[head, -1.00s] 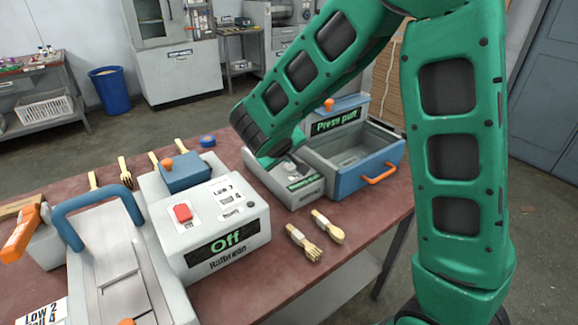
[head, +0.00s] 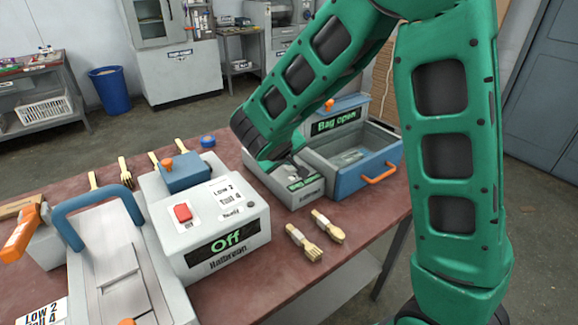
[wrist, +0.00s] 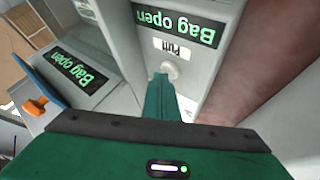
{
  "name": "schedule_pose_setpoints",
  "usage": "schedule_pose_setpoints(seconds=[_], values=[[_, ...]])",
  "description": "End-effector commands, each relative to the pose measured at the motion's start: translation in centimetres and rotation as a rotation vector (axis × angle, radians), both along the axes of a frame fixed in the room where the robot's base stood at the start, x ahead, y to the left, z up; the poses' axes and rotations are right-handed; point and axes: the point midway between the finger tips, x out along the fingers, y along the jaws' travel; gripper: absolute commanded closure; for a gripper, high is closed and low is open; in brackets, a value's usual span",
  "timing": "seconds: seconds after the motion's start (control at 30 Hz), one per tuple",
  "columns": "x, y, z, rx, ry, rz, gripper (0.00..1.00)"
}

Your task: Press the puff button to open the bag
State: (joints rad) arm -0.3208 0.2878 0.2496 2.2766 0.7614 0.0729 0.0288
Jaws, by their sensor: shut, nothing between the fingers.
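The bagging machine (head: 308,192) stands at the right end of the table, with an open-topped bay (head: 325,158) and a blue front. Its upright display (head: 336,122) reads "Bag open". A smaller display on the machine's lower box also reads "Bag open" in the wrist view (wrist: 176,24). The round pale puff button (wrist: 170,70) sits beside the "Puff" label. My gripper (wrist: 160,78) is shut and empty, its tips right at the button; contact is hard to tell. In the head view my arm mostly hides the button. A pale, clear shape (head: 348,158) shows inside the bay.
Two wooden forks or spoons (head: 315,235) lie in front of the machine. Left of it stands a white press (head: 215,225) with a red button and an "Off" display. An orange handle (head: 379,173) sticks out from the blue front.

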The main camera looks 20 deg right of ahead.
Motion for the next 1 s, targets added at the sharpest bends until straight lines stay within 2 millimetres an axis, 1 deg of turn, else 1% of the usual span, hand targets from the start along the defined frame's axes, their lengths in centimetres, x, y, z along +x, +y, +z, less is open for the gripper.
schedule_pose_setpoints(seconds=[0.37,0.73,1.0], values=[[0.0,0.0,0.0,0.000,0.001,-0.001,1.00],[0.0,0.0,1.6,0.001,0.000,-0.001,1.00],[0.0,0.0,1.8,0.000,0.000,0.000,1.00]])
